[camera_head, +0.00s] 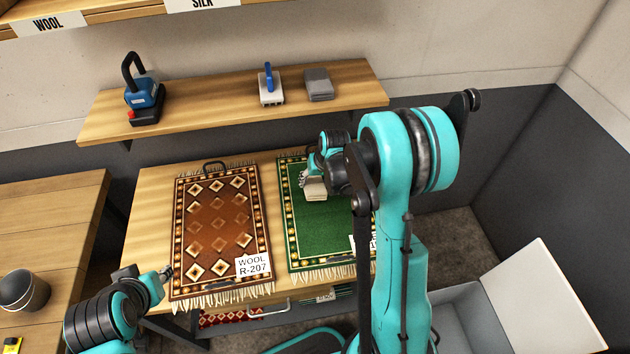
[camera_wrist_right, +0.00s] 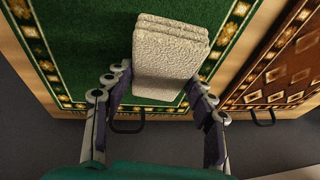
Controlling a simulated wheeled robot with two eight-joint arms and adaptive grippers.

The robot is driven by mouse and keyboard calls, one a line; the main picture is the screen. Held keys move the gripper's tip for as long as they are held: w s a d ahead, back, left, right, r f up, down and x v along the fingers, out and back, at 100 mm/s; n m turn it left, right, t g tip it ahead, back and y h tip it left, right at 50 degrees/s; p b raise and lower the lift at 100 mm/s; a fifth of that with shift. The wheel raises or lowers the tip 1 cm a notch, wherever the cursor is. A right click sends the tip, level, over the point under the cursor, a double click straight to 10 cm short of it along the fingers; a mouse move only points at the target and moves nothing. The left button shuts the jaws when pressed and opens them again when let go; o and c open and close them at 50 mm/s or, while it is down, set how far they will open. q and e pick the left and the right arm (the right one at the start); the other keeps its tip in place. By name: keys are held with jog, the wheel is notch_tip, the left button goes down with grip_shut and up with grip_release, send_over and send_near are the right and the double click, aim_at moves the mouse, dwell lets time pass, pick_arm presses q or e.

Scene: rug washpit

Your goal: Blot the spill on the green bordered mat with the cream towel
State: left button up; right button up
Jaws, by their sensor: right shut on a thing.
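The green bordered mat (camera_head: 310,235) lies on the wooden table, its right part hidden behind my right arm. It also fills the upper left of the right wrist view (camera_wrist_right: 85,40). My right gripper (camera_head: 313,180) is over the mat's far half. It is shut on the folded cream towel (camera_head: 315,191), seen between the fingers in the right wrist view (camera_wrist_right: 170,48). I cannot tell whether the towel touches the mat. No spill shows on the visible green. My left gripper (camera_head: 166,272) is beside the brown mat's near left edge; its fingers are too small to judge.
A brown patterned mat (camera_head: 216,225) labelled WOOL R-207 lies left of the green one. A shelf (camera_head: 220,115) behind holds a blue-black tool (camera_head: 144,98), a brush (camera_head: 270,88) and a grey block (camera_head: 318,84). A dark pot (camera_head: 24,290) stands on the left table.

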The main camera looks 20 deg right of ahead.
jog(key=shift+f+b, duration=0.5)
jog(key=shift+b, duration=0.05)
dwell(1.7)
notch_tip(320, 180, up, 7)
jog(key=p, duration=0.5)
jog(key=shift+r, duration=0.1)
dwell(0.3)
